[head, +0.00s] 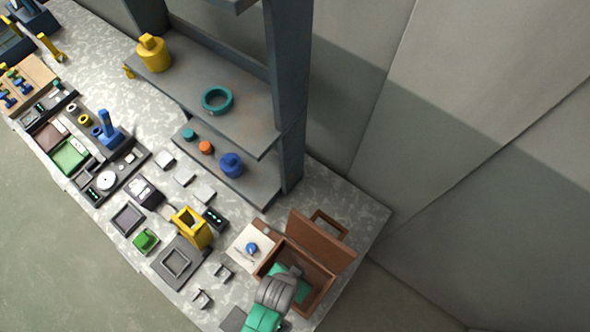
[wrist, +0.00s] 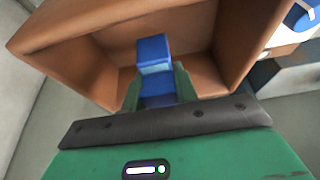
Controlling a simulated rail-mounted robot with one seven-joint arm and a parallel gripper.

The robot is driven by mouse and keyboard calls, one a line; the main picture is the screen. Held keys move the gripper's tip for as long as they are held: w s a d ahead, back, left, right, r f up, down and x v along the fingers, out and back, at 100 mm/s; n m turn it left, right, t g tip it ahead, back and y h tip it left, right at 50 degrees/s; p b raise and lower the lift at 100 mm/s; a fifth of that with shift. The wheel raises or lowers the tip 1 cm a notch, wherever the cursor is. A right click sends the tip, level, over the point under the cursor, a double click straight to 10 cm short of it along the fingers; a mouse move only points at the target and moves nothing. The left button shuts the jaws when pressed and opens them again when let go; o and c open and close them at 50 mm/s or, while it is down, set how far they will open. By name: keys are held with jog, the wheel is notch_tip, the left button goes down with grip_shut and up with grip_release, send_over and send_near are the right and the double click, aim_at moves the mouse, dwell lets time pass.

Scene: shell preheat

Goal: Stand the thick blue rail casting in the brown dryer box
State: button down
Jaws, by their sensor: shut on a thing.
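The brown dryer box (head: 322,276) stands at the near right end of the bench with its lid (head: 318,240) raised. Its brown inner walls (wrist: 85,72) fill much of the wrist view. My gripper (wrist: 158,88) has its green fingers shut on the thick blue rail casting (wrist: 154,52), one finger on each side. The casting is within the box opening in the wrist view. Its lower end is hidden by my gripper, so I cannot tell whether it touches the floor. In the head view my arm covers part of the box and hides the casting.
A pale pad (head: 240,243) with a round blue piece (head: 252,247) lies left of the box. A yellow open container (head: 192,228) and several small trays stand farther left. A grey shelf unit (head: 215,95) rises behind the bench.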

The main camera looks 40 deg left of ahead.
jog(key=shift+f, duration=2.25)
jog(key=shift+f+b, duration=0.2)
jog(key=shift+b, duration=0.15)
jog(key=c, duration=1.1)
grip_release()
jog(key=shift+r, duration=0.15)
jog(key=p+v, duration=0.1)
jog(key=v, duration=1.1)
jog(key=shift+p, duration=0.4)
